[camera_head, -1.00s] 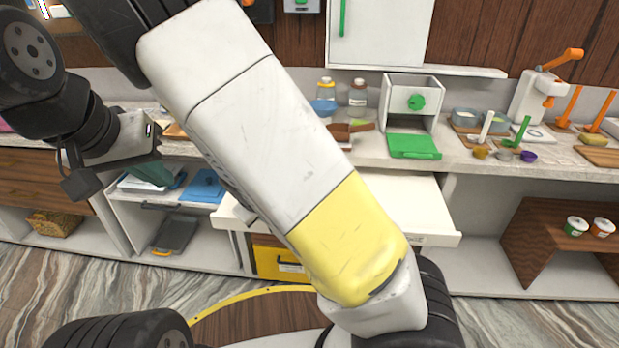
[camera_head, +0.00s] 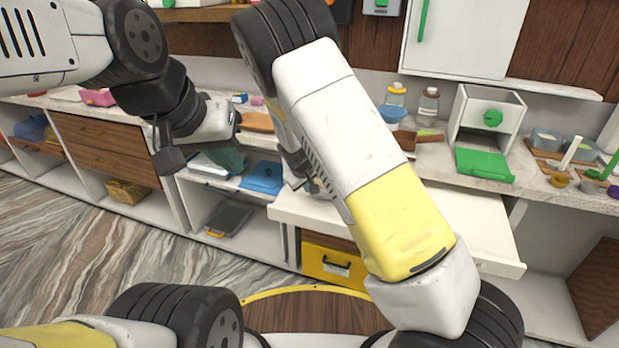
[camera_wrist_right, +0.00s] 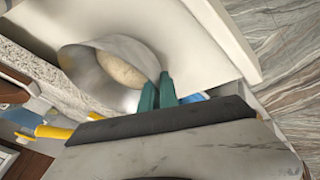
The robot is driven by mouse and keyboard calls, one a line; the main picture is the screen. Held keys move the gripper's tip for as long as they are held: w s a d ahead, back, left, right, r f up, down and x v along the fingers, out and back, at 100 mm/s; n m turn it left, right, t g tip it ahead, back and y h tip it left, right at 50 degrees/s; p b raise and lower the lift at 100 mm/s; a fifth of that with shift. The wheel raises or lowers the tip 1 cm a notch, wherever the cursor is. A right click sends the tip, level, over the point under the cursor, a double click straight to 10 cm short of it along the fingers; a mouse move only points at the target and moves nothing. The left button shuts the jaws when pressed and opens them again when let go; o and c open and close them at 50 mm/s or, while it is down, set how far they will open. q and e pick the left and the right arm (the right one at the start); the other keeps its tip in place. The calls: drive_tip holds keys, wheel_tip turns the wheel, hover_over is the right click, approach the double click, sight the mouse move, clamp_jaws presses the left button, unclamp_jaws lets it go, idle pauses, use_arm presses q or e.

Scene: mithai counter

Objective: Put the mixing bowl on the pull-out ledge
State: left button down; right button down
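The mixing bowl (camera_wrist_right: 80,68), metallic with something pale inside, shows in the right wrist view over the white pull-out ledge; I cannot tell whether it rests on it. In the head view my right arm hides the bowl. The teal fingertips of my right gripper (camera_wrist_right: 158,92) are close together at the bowl's rim and look shut on it. The pull-out ledge (camera_head: 480,228) sticks out below the counter in the head view. My left gripper (camera_head: 232,122) is away from the bowl, left of the ledge; its fingers are not clear enough to judge.
A yellow drawer (camera_head: 333,264) is below the ledge. Open shelves with a blue item (camera_head: 262,178) lie to its left.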

drive_tip(key=shift+f, duration=0.95)
drive_tip(key=c, duration=1.6)
unclamp_jaws()
drive_tip(key=shift+f, duration=0.1)
drive_tip(key=v, duration=1.2)
drive_tip(key=s+d+r+m+y, duration=0.1)
drive_tip(key=s+d+r+m, duration=0.1)
drive_tip(key=s+d+r, duration=0.4)
drive_tip(key=s+d+r+m+y, duration=0.1)
drive_tip(key=s+d+r+m, duration=0.1)
drive_tip(key=s+d+r, duration=0.4)
drive_tip(key=s+d+r+m+y, duration=0.1)
drive_tip(key=s+d+r, duration=0.5)
drive_tip(key=s, duration=0.8)
wheel_tip(320, 180, up, 3)
drive_tip(key=shift+r+m, duration=0.2)
drive_tip(key=shift+m, duration=0.7)
